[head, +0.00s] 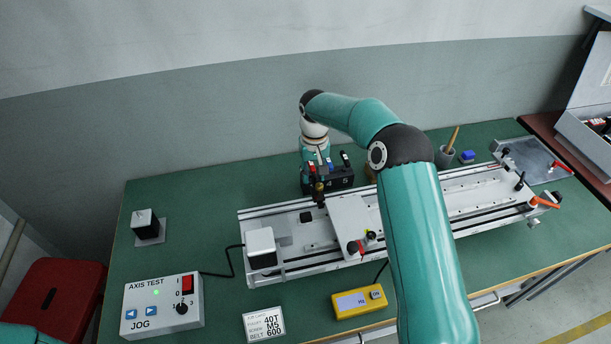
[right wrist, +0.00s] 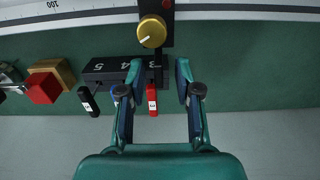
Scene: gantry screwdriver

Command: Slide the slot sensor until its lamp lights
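What looks like the slot sensor (head: 319,197) is a small black block with a gold knob at the back edge of the gantry rail (head: 262,217). In the right wrist view its gold knob (right wrist: 152,31) shows near the top, with a small dark red spot (right wrist: 167,4) above it; I cannot tell if that is a lamp or lit. My right gripper (right wrist: 157,72) is open, its fingertips apart and just short of the knob. In the head view the right gripper (head: 318,160) is small and partly hidden by its own wrist. My left gripper is out of view.
A black numbered rack (head: 341,181) with coloured handles stands behind the rail, close to the right gripper. A carriage plate (head: 346,213) sits on the rail. The jog box (head: 160,306) and yellow meter (head: 359,302) lie in front.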

